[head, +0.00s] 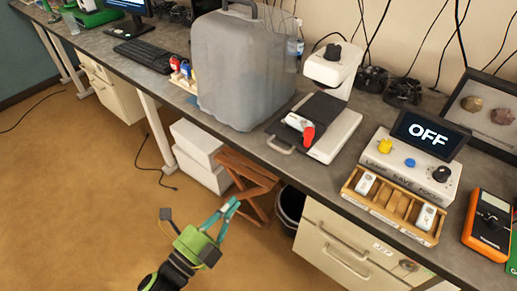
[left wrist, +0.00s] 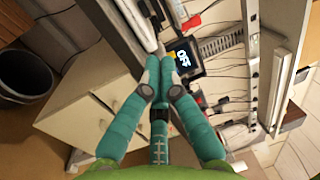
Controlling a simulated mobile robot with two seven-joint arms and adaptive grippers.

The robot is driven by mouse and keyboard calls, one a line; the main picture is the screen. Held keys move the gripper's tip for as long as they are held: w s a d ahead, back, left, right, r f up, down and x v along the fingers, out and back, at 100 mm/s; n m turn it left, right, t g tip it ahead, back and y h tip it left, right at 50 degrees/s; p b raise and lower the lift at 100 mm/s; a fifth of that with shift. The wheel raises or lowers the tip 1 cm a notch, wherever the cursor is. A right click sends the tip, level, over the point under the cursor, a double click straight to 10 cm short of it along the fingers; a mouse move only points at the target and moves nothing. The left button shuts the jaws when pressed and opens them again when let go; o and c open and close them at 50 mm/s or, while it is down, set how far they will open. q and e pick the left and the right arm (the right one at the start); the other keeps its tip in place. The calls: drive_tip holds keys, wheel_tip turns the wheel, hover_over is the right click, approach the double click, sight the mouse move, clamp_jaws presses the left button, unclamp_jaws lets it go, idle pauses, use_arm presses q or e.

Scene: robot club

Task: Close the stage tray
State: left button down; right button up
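The stage tray (head: 315,107) is a flat black plate with a grey handle (head: 280,146) at its front left. It lies slid out to the left from the white base (head: 338,140) of the scanner-like device, its handle close to the counter's front edge. A small white and red object (head: 300,124) lies on it. My left gripper (head: 236,202) is in front of and below the counter, left of and apart from the handle. Its teal fingers converge at the tips with nothing visible between them; they also show in the left wrist view (left wrist: 160,70). My right gripper is not in view.
A large grey translucent cover (head: 245,70) stands left of the tray. To the right are a control box with an OFF display (head: 428,134), a wooden rack (head: 390,204) and an orange meter (head: 488,222). Drawers (head: 340,245) and a dark bin (head: 291,208) are below the counter.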

use_arm(q)
drive_tip(key=r+p+x, duration=0.1)
drive_tip(key=p+x, duration=0.3)
drive_tip(key=x, duration=1)
drive_tip(key=shift+s+d+r+m+p, duration=0.2)
drive_tip(key=shift+d+m+p, duration=0.1)
drive_tip(key=shift+p, duration=0.1)
